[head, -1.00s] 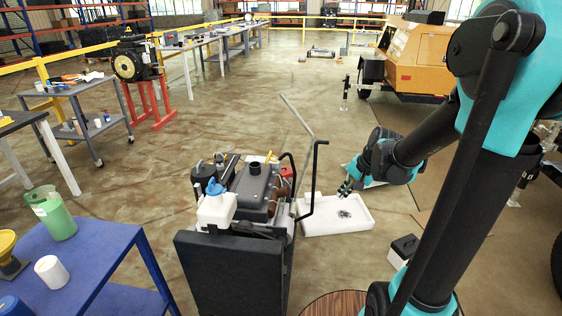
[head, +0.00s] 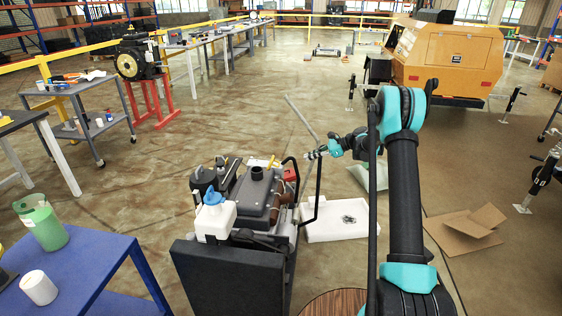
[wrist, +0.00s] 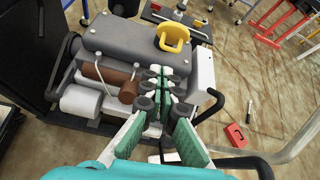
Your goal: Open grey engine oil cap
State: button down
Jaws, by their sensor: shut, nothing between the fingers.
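The grey engine (head: 243,190) stands in the cart at the centre of the head view; its grey top cover (wrist: 135,42) fills the upper left of the wrist view. A yellow cap-like piece with a looped handle (wrist: 172,32) sits at one end of the cover, and its yellow also shows in the head view (head: 271,162). A black round neck or cap (head: 257,172) stands up on the cover. I cannot tell which is the oil cap. My gripper (head: 312,154) is shut and empty, right of the engine. In the wrist view its fingertips (wrist: 160,74) point toward the cover, apart from the yellow piece.
A black bent handle (head: 318,185) rises on the cart's right side, close to my arm. A white bottle with a blue cap (head: 214,215) stands at the cart's front. A white tray (head: 335,232) lies on the floor. The blue table (head: 85,262) is at left.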

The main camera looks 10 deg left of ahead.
jog(key=w+a+f, duration=0.1)
jog(key=a+f, duration=0.1)
jog(key=a, duration=0.4)
jog(key=w+a+f+m+y, duration=0.1)
jog(key=a+f, duration=0.1)
jog(key=a, duration=0.5)
jog(key=shift+w+a+f, duration=0.25)
jog(key=shift+a, duration=0.05)
